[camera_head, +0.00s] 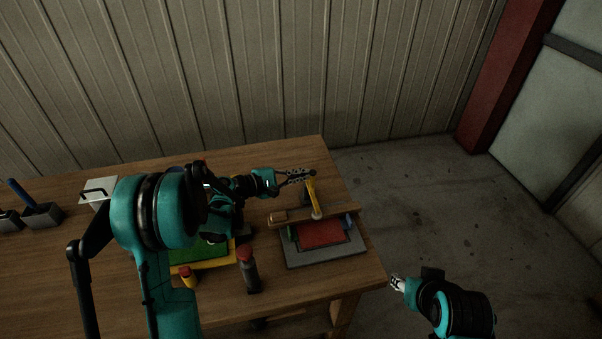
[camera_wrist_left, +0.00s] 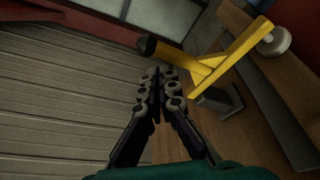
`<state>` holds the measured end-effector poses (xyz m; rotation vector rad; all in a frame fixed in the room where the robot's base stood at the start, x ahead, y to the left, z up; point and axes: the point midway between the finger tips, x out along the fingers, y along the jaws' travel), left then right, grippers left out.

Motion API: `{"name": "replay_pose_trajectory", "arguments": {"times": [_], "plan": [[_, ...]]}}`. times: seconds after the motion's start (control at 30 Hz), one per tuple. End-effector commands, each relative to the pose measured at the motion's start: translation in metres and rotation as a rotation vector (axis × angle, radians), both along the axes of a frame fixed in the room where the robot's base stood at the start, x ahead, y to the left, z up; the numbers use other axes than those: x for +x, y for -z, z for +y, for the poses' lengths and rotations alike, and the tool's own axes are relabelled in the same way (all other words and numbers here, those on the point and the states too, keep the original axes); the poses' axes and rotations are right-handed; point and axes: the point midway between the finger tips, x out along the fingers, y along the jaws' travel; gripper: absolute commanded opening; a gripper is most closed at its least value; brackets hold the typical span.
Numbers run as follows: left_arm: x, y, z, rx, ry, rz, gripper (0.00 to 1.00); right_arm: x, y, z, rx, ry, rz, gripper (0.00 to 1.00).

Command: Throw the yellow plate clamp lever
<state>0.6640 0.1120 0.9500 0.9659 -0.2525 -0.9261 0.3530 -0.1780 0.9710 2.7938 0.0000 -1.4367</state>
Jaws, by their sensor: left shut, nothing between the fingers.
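The yellow plate clamp lever (camera_head: 313,196) stands at the back of a grey fixture (camera_head: 325,252) holding a red plate (camera_head: 320,233). In the left wrist view the lever (camera_wrist_left: 232,57) is a yellow bar with a black end and a pale round knob, on a grey bracket. My left gripper (camera_head: 308,175) is shut and empty beside the lever's upper end. In the left wrist view its fingertips (camera_wrist_left: 160,88) meet just left of the lever; contact cannot be told. My right gripper (camera_head: 397,283) is small, off the table's right edge; its finger gap is unclear.
A wooden bar (camera_head: 290,216) lies along the fixture's back. A dark bottle with a red top (camera_head: 248,270) and a yellow-framed green tray (camera_head: 203,252) stand left of it. The wooden table (camera_head: 130,230) ends to the right. A corrugated wall (camera_head: 260,75) rises behind.

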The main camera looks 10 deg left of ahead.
Motion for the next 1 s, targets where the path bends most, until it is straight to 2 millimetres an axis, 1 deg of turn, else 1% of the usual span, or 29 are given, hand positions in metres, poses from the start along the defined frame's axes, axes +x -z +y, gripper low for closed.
{"name": "replay_pose_trajectory", "arguments": {"times": [0.3,0.77,0.87,1.0], "plan": [[-0.005,0.002,-0.002,0.000,0.000,0.000,0.00,0.000,0.003,0.000,0.000,0.000,0.000,0.40],[-0.006,0.002,-0.003,0.000,0.003,0.001,0.00,0.000,0.003,0.000,0.000,0.000,0.000,0.40],[-0.004,0.002,-0.003,0.000,0.003,0.001,0.00,0.000,0.004,0.000,0.000,0.000,0.000,0.40],[0.007,0.003,-0.003,-0.001,0.001,0.001,0.00,0.000,0.006,0.000,0.000,0.000,0.000,0.40]]}}
